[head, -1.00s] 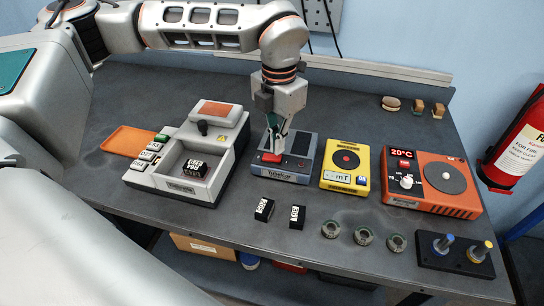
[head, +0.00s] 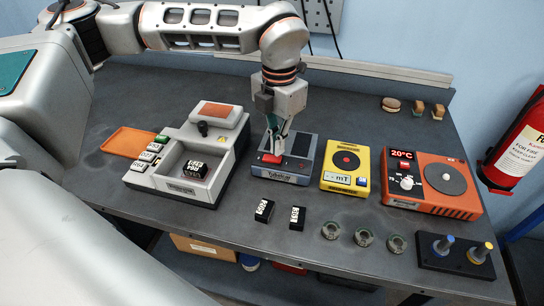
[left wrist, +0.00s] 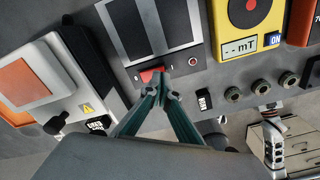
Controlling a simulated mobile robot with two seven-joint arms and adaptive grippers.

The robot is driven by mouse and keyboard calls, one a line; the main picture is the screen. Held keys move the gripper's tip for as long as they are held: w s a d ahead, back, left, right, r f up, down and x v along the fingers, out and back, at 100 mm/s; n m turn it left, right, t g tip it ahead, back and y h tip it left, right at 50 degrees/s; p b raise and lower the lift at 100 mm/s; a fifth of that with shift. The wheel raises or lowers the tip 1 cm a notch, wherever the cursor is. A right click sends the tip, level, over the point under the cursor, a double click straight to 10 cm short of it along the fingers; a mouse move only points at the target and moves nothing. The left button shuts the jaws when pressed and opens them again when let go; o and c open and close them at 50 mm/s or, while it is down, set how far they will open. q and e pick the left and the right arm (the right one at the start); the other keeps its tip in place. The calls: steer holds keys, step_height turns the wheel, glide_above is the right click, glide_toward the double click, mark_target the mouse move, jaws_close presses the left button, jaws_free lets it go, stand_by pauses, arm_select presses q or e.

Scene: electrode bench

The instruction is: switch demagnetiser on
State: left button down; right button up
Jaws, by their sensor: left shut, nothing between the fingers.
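The grey-blue box with two dark top plates, which I take for the demagnetiser (head: 284,176), stands mid-bench. Its red switch (head: 269,158) is at the front left of its top and also shows in the left wrist view (left wrist: 150,75). My left gripper (head: 274,150) points down with its fingertips at the switch. In the left wrist view the closed fingertips (left wrist: 164,90) are empty and close beside the red switch; I cannot tell if they touch. The switch's position cannot be made out.
A grey-white machine (head: 222,146) stands close on the left, a yellow mT meter (head: 334,182) close on the right. An orange 20°C unit (head: 463,205) is farther right. Two black blocks, one of them here (head: 264,210), and several rings (head: 363,237) lie in front.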

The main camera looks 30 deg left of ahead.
mark_target(278, 158)
arm_select(q)
steer(key=shift+f, duration=0.35)
stand_by(0.3)
steer(key=shift+f+b, duration=0.55)
steer(key=shift+f, duration=0.25)
stand_by(0.4)
steer(key=shift+r, duration=0.1)
steer(key=shift+r+p, duration=1.55)
steer(key=shift+r, duration=0.5)
steer(key=shift+r+p, duration=0.95)
steer(key=shift+r, duration=0.5)
steer(key=shift+f, duration=0.1)
